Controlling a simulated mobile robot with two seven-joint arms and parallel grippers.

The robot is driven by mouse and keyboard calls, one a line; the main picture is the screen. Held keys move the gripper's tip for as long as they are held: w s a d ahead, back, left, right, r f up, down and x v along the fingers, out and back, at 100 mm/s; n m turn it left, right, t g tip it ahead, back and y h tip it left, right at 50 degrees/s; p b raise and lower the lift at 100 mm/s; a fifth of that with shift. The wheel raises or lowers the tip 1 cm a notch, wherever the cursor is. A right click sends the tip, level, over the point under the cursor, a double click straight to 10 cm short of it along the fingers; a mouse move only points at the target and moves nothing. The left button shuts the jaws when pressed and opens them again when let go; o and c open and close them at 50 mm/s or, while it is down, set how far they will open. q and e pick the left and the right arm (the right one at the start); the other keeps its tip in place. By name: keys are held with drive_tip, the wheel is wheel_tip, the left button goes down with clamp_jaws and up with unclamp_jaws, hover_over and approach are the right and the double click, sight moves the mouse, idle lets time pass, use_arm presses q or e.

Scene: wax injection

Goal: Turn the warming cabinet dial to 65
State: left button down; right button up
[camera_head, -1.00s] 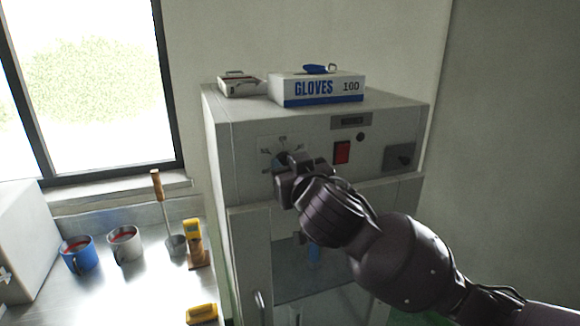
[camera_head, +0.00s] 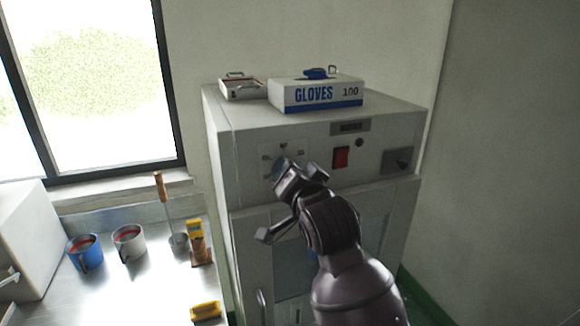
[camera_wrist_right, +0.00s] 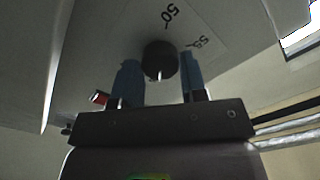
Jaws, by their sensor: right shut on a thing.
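The warming cabinet (camera_head: 222,160) is a pale upright box with a control panel on its upper front. Its dial (camera_wrist_right: 159,60) is a dark round knob with a short light line on it, and the printed marks 50 and 55 show beside it in the wrist view. In the head view the dial is mostly hidden by my right gripper (camera_head: 281,167). My right gripper also shows in the wrist view (camera_wrist_right: 160,80), its two bluish fingers shut on the knob from either side. The dial's exact setting cannot be read. My left gripper is not in view.
A red switch (camera_head: 341,157) sits right of the dial. A glove box (camera_head: 318,96) and a small metal tray (camera_head: 240,90) are on the cabinet top. The steel bench at left holds a blue mug (camera_head: 84,252), a grey mug (camera_head: 129,243) and yellow-and-brown tools.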

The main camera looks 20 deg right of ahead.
drive_tip(key=shift+m+p, duration=0.45)
drive_tip(key=shift+m, duration=0.65)
drive_tip(key=o, duration=0.9)
